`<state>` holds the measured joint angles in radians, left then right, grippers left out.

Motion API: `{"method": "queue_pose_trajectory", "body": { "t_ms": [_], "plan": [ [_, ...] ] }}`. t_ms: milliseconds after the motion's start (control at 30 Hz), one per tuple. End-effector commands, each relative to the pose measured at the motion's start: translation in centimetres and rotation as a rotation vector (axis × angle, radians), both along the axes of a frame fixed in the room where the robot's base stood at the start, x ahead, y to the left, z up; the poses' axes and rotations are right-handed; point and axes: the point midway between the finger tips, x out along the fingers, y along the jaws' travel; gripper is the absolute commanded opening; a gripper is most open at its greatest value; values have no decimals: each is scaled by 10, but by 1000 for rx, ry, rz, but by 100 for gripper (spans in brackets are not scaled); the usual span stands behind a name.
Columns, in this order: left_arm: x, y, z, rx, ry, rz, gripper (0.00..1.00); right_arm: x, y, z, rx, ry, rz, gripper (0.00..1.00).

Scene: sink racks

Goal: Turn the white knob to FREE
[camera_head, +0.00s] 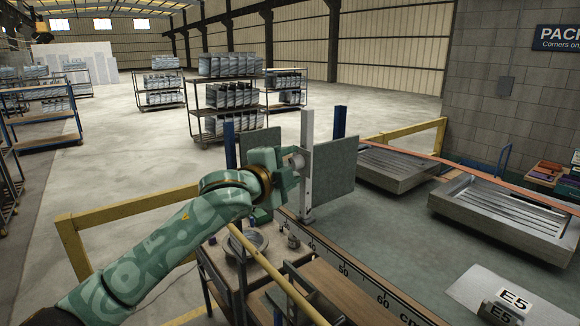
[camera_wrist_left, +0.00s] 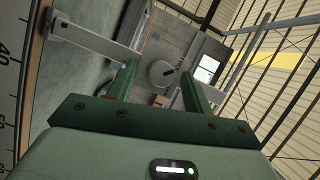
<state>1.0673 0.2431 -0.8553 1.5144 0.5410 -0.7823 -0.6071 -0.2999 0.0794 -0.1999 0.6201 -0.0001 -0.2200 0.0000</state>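The white knob (camera_wrist_left: 160,76) shows in the left wrist view as a pale round disc with a dark mark, on a grey plate (camera_wrist_left: 184,40). It lies between and beyond the fingertips of my left gripper (camera_wrist_left: 158,76). The fingers are apart, with nothing visibly gripped between them. In the head view my left gripper (camera_head: 290,167) is close to the upright metal post (camera_head: 307,130), and the knob is largely hidden by it.
A green-grey panel (camera_head: 334,180) stands right of the post. A ruler edge (camera_head: 366,283) runs along the bench, with metal sink trays (camera_head: 500,215) at right. A yellow rail (camera_head: 270,270) crosses in front. A round metal part (camera_head: 247,242) sits below my gripper.

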Motion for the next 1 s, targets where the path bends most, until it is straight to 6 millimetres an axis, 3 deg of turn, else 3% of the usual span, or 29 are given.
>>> {"method": "queue_pose_trajectory", "body": {
  "t_ms": [367, 467, 800, 1000],
  "plan": [
    [-8, 6, 1, -2, -3, 0, 50, 0, 0, -4, 0, 0, 0, 49],
    [-23, 15, 1, 1, -6, -2, 50, 0, 0, -11, 0, 1, 0, 49],
    [-100, 64, 7, 2, -4, 0, 50, -1, -1, -36, -1, 2, 1, 49],
    [-129, 81, 11, 1, -2, 0, 50, -1, -1, -42, -1, 2, 1, 49]
  ]
}}
